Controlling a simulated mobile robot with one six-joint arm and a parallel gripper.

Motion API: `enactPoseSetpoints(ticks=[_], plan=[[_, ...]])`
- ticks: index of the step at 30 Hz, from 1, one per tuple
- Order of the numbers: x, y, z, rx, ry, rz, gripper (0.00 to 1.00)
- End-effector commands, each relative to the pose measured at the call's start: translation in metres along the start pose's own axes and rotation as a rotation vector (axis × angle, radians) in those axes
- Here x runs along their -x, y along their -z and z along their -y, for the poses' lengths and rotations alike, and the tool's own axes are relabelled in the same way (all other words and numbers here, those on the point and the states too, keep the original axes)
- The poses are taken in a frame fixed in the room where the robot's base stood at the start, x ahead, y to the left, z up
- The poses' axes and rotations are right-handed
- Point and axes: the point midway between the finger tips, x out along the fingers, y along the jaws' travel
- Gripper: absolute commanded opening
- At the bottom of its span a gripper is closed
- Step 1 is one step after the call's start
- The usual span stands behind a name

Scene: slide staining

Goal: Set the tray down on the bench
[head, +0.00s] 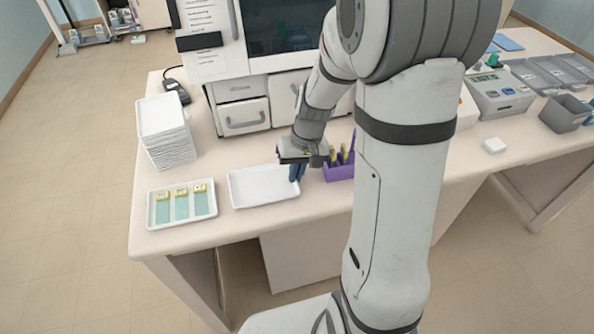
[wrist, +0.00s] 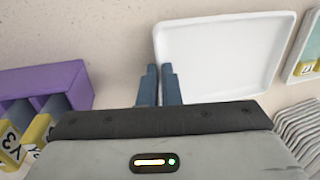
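The empty white tray (head: 262,187) is level at the front of the bench (head: 215,234), right of a tray with slides. I cannot tell for sure whether it rests on the bench or is slightly above it. My gripper (head: 297,172) points down at the tray's right rim. In the wrist view, the tray (wrist: 220,50) reaches up from my gripper (wrist: 160,85); its blue fingers are close together with the tray's side wall between them.
A white tray (head: 158,222) with three yellow-labelled slides lies at left. Behind it is a stack of white trays (head: 168,150). A purple rack (head: 338,173) with yellow-topped items stands close right of my gripper. A white machine with drawers (head: 242,116) is behind.

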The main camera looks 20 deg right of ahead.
Motion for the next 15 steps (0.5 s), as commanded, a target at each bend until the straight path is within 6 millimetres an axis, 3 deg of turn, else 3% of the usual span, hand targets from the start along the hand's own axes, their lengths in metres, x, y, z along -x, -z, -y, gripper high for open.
enactPoseSetpoints(ticks=[11, 12, 15], plan=[[-0.0059, 0.0004, -0.0004, 0.002, 0.000, -0.002, 0.00], [-0.0040, 0.0004, 0.0000, 0.002, 0.000, -0.002, 0.07], [-0.0038, 0.0004, 0.0001, 0.002, 0.000, -0.001, 0.15]])
